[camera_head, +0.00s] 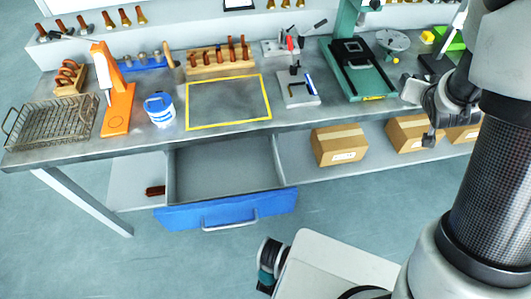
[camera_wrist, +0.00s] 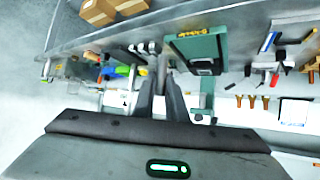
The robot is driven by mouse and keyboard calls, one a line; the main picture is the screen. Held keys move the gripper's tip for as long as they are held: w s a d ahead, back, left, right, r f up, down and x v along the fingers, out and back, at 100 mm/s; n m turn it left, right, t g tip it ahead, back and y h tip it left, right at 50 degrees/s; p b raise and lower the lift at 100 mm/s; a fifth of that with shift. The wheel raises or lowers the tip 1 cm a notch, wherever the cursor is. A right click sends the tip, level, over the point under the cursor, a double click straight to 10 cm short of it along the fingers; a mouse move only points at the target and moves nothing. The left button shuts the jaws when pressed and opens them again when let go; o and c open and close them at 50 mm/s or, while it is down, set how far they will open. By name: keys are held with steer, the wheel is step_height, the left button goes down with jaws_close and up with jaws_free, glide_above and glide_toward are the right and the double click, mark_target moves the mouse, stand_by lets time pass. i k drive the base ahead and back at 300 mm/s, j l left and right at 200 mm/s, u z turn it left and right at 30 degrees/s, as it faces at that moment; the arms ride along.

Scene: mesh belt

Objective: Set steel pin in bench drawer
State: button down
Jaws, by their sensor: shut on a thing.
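The bench drawer (camera_head: 180,217) is pulled open below the bench top, with a blue front and a grey inside that looks empty. My gripper (camera_head: 430,138) is at the right in the head view, in front of the bench's front edge and well to the right of the drawer. The wrist view shows its two dark fingers (camera_wrist: 161,72) close together. A narrow grey thing, which I take for the steel pin, is between them, mostly hidden by the fingers.
The bench top holds a wire basket (camera_head: 50,120), an orange stand (camera_head: 115,95), a white-blue tub (camera_head: 160,110), a yellow-bordered mat (camera_head: 228,102) and a green machine (camera_head: 357,70). Cardboard boxes (camera_head: 340,143) stand on the lower shelf. The floor before the drawer is clear.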

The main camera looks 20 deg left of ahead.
mark_target(244, 177)
steer(key=k+j, duration=0.1)
steer(key=j, duration=0.25)
steer(key=k+j, duration=0.15)
steer(key=j, duration=0.2)
steer(key=k+j, duration=0.1)
steer(key=j, duration=0.25)
steer(key=k+j, duration=0.15)
steer(key=j, duration=0.2)
